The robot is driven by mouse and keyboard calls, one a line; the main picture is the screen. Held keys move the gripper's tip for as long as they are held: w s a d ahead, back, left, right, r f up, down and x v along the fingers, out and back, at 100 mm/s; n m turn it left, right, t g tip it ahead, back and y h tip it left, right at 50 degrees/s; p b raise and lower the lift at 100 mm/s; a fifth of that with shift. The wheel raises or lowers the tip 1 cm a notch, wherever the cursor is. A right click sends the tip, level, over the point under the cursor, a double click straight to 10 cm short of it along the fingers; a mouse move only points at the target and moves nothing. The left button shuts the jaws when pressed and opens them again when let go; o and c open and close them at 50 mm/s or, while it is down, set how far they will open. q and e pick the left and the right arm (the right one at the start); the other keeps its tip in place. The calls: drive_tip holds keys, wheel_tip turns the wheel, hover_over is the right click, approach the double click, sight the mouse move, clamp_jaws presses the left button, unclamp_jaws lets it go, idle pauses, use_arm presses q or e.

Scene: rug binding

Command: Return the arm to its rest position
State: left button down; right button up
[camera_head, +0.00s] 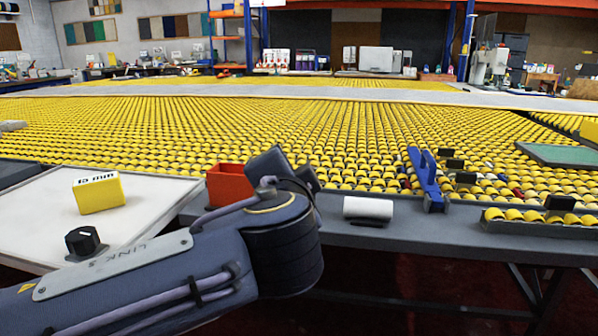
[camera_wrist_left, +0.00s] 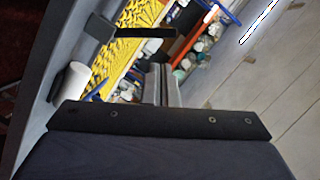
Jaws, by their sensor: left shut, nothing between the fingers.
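My left arm (camera_head: 160,265) reaches in from the lower left of the head view, over the front edge of the workbench. Its far end (camera_head: 270,165) is dark, beside a red box, and the fingertips cannot be made out there. In the left wrist view my left gripper (camera_wrist_left: 161,86) shows as two narrow grey fingers close together. It is shut and empty. The fingers touch nothing that I can see. My right arm and gripper are not in view.
A yellow block (camera_head: 99,193) and a black knob (camera_head: 83,241) are on the white panel (camera_head: 150,207) at left. Yellow rollers (camera_head: 330,125) cover the wide surface beyond.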

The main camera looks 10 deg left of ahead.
use_arm(q)
drive_tip(key=s+a+f+n+g, duration=0.1)
drive_tip(key=s+a+f+g, duration=0.25)
drive_tip(key=f, duration=0.35)
drive_tip(key=s+a+f+n+g+h, duration=0.1)
drive_tip(key=s+a+f+n+g, duration=0.1)
drive_tip(key=a+f, duration=0.35)
drive_tip(key=s+a+f+n+g, duration=0.1)
drive_tip(key=s+a+f+g, duration=0.2)
drive_tip(key=f, duration=0.4)
drive_tip(key=s+d+f+n+g+h, duration=0.25)
drive_tip(key=s+f+n+h, duration=0.4)
drive_tip(key=s+f, duration=0.65)
wheel_tip(320, 180, up, 39)
drive_tip(key=p, duration=3.8)
drive_tip(key=shift+s+d+n+t, duration=0.15)
drive_tip(key=shift+s+n+t, duration=0.15)
drive_tip(key=shift+n, duration=0.05)
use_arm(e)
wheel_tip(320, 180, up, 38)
use_arm(q)
drive_tip(key=shift+r, duration=0.1)
